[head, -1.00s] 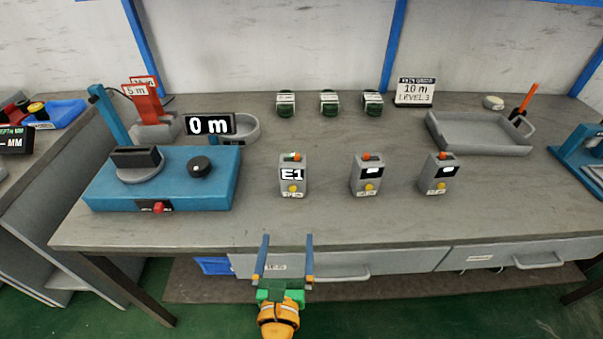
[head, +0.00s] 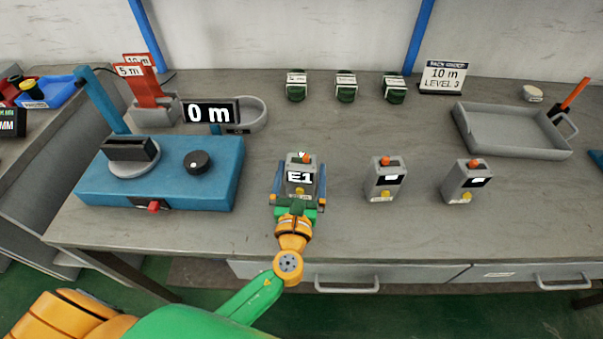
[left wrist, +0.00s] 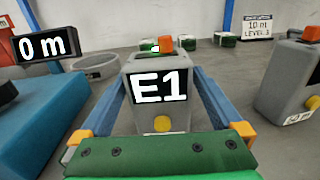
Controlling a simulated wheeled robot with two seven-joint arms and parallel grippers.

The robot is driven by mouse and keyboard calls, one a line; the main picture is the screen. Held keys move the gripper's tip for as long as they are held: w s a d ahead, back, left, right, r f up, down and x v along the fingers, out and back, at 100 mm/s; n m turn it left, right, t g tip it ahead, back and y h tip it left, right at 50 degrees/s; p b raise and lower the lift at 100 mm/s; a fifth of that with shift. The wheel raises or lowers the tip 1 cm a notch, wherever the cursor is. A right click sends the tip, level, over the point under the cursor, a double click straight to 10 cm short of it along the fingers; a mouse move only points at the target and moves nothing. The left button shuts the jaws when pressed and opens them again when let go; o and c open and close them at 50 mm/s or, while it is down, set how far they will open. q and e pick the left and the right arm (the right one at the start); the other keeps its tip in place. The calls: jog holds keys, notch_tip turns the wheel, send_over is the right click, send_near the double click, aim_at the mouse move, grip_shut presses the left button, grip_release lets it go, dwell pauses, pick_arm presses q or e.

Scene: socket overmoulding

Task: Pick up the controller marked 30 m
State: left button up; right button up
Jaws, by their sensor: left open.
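Three grey controllers with orange tops and yellow buttons stand in a row on the table. The left controller (head: 301,172) shows "E1" on its screen; it also shows in the left wrist view (left wrist: 158,92). The middle controller (head: 385,181) and the right controller (head: 465,183) have small white patches on dark screens. The labels are too small to read, so I cannot tell which is marked 30 m. My left gripper (head: 297,190) is open, its blue fingers on either side of the E1 controller. The gripper body hides the controller's lower front. My right gripper is not in view.
A blue test station (head: 160,190) with a "0 m" display (head: 211,113) stands to the left. Several dark green pieces (head: 345,88) stand behind, beside a "10 m LEVEL 3" sign (head: 444,77). A grey tray (head: 512,135) is at the back right. The table's front middle is clear.

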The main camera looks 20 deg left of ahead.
pick_arm(q)
jog(key=x, duration=0.4)
jog(key=shift+f, duration=0.15)
jog(key=c, duration=1.2)
